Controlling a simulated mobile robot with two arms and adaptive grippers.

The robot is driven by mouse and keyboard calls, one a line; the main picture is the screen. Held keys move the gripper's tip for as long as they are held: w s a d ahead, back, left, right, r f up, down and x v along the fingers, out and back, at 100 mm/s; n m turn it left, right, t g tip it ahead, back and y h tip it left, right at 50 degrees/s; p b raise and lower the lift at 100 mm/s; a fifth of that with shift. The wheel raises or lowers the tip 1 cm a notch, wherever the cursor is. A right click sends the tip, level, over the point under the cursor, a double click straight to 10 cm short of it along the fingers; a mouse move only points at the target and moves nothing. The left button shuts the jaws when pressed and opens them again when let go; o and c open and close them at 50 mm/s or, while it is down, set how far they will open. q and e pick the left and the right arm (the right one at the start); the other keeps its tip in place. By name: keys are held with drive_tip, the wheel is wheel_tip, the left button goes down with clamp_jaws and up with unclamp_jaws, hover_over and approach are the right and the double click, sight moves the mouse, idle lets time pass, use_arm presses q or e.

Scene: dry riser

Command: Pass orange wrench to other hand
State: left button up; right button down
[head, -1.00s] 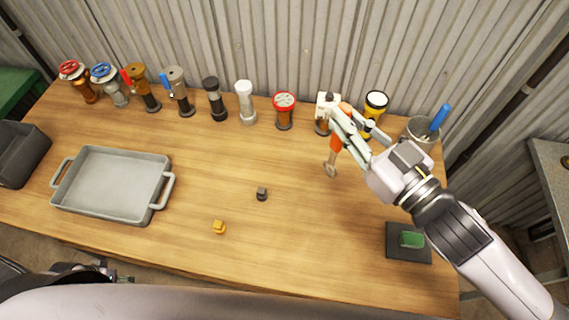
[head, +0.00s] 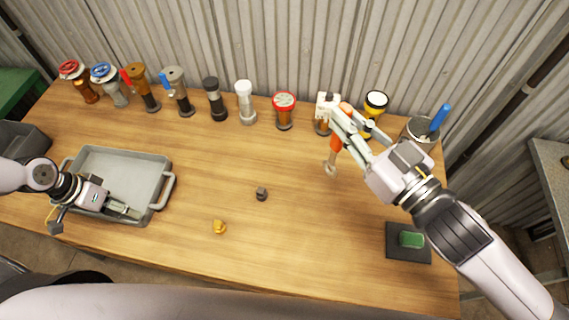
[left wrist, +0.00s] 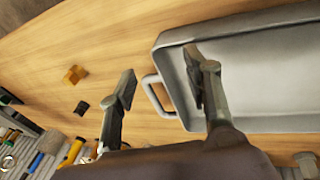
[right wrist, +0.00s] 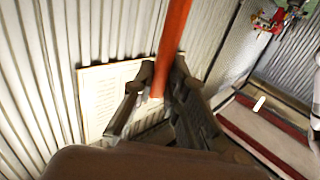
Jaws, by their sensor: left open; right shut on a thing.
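The orange wrench (head: 336,146) hangs from my right gripper (head: 345,122) at the right part of the table. Its orange handle is up between the fingers and its metal head points down toward the table. My right gripper is shut on it; in the right wrist view the orange handle (right wrist: 173,40) passes between the fingertips (right wrist: 160,88). My left gripper (head: 132,212) is open and empty over the grey tray (head: 165,160) at the left. In the left wrist view its two fingers (left wrist: 160,88) are spread apart beside the tray's handle.
Several valves and flashlights stand along the back, including a red-topped one (head: 284,110) and a white one (head: 245,103). A cup (head: 420,132) with a blue-handled tool is at the back right. A yellow piece (head: 219,227) and dark piece (head: 262,194) lie mid-table. A green block (head: 411,240) sits front right.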

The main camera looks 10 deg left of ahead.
use_arm(q)
drive_tip(key=w+d+r+m+t+y, duration=0.1)
drive_tip(key=w+r+m+t, duration=0.35)
drive_tip(key=w, duration=0.45)
drive_tip(key=w+d+r+m+t+y, duration=0.1)
drive_tip(key=w+r+m+t, duration=0.2)
drive_tip(key=w+r+m, duration=0.45)
drive_tip(key=n+t+h, duration=0.3)
drive_tip(key=h, duration=1)
approach(335, 142)
drive_tip(key=shift+g, duration=0.25)
drive_tip(key=x, duration=1.1)
drive_tip(key=shift+w+r, duration=0.15)
drive_tip(key=shift+w, duration=0.15)
drive_tip(key=shift+c, duration=0.5)
drive_tip(key=shift+s, duration=0.1)
clamp_jaws()
